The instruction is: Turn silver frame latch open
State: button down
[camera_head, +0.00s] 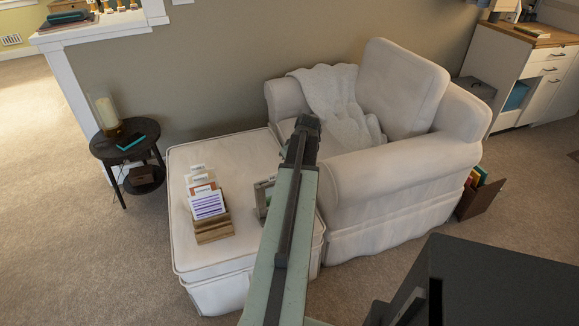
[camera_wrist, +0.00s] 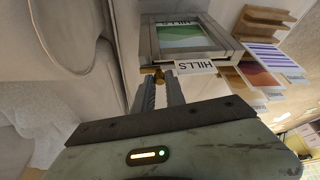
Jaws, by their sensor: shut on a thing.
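The silver frame (camera_wrist: 145,40) shows close up in the wrist view. It holds a green and pale landscape picture and has labels reading "HILLS". A small brass-coloured latch (camera_wrist: 158,74) sits at its near edge. My gripper (camera_wrist: 160,82) has its two ridged fingers at the latch and is shut on it; the fingers partly hide it, so its exact angle is unclear. In the head view the frame (camera_head: 262,194) stands on the white ottoman (camera_head: 190,262), partly hidden behind my arm. My fingertips cannot be made out there.
A wooden card holder (camera_head: 214,231) with several printed cards stands on the ottoman left of the frame; it also shows in the wrist view (camera_wrist: 262,22). A white armchair (camera_head: 400,185) is behind and right. A round dark side table (camera_head: 112,148) stands left. Carpet at left is clear.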

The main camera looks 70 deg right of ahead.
jog(key=c, duration=1.4)
grip_release()
